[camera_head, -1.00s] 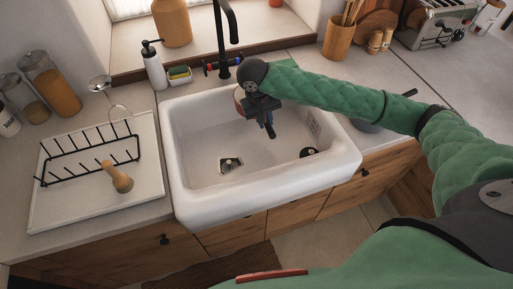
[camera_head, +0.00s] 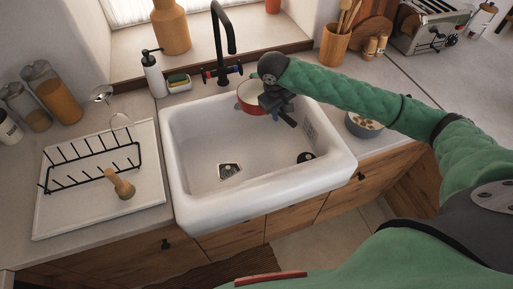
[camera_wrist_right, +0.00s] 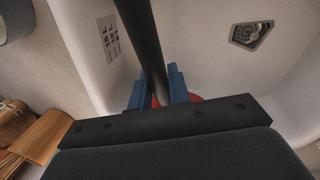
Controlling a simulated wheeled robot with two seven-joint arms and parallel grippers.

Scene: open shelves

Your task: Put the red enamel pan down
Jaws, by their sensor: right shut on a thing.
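The red enamel pan (camera_head: 252,97) has a pale inside and shows in the head view at the back right of the white sink, near the black tap. My right gripper (camera_head: 287,119) is in front of it and hides part of it. In the right wrist view, the blue fingers (camera_wrist_right: 158,90) are shut on the pan's dark handle (camera_wrist_right: 143,35). A sliver of red pan (camera_wrist_right: 192,98) shows behind the fingers. I cannot tell whether the pan touches the sink rim. My left gripper is not in view.
The sink (camera_head: 205,207) has a drain (camera_head: 229,171) and a dark round thing (camera_head: 305,157) inside. A black tap (camera_head: 222,50) stands behind it. A drying rack (camera_head: 92,168) stands left on a white board. A grey bowl (camera_head: 363,126) sits right.

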